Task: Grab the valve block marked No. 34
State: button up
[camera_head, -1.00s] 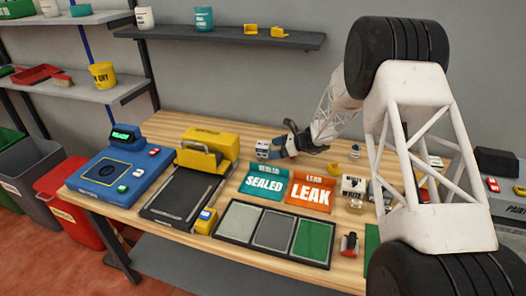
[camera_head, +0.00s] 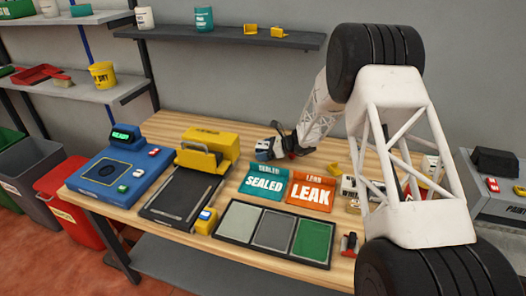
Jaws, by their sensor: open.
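My gripper (camera_head: 270,147) is open at the back of the workbench, behind the teal SEALED tray (camera_head: 264,183). Its dark fingers are right at a small pale block with blue (camera_head: 262,155), overlapping it in the picture. I cannot tell whether the block is between the fingers. A white block with dark lettering (camera_head: 349,187) stands right of the orange LEAK tray (camera_head: 311,193), partly hidden by my arm. No number 34 is readable on either block.
A yellow-and-black press (camera_head: 207,148) and a blue READY station (camera_head: 112,174) stand left. A dark tray with grey and green pads (camera_head: 273,232) lies in front. A dark shelf (camera_head: 220,37) hangs above the back. My arm covers the right side.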

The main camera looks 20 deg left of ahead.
jog(key=shift+a, duration=0.15)
dwell(0.4)
jog(key=c, duration=1.4)
